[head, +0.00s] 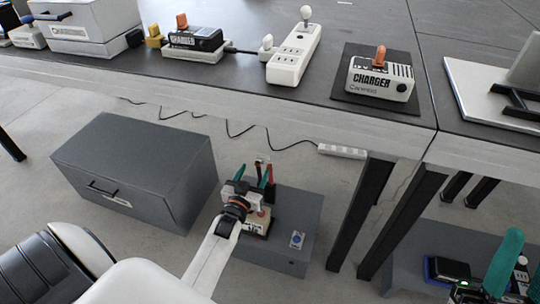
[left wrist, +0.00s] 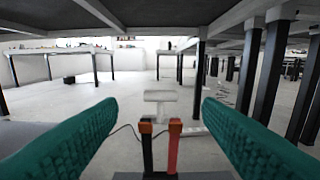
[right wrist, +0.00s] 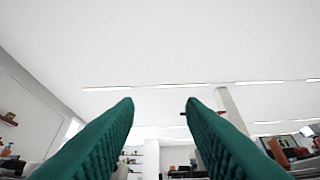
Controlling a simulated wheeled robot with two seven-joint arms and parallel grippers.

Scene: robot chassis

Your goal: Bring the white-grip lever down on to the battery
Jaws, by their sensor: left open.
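The white grip (left wrist: 158,97) of the lever shows as a T-shape between and beyond my left fingers in the left wrist view. In front of it stand a black arm (left wrist: 147,152) and a red arm (left wrist: 174,150) with orange-brown tops. My left gripper (left wrist: 158,108) is open, with no finger touching the grip. In the head view my left gripper (head: 254,174) is above the grey box (head: 283,205), and its wrist partly hides the pale labelled battery (head: 257,222). My right gripper (right wrist: 160,103) is open and empty, pointing up towards the ceiling.
A dark table (head: 215,75) runs across the back with chargers and a white power strip (head: 294,55). A grey drawer box (head: 140,165) stands left of the lever box. Table legs (head: 402,220) stand to the right. A small button panel (head: 297,240) is on the lever box.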

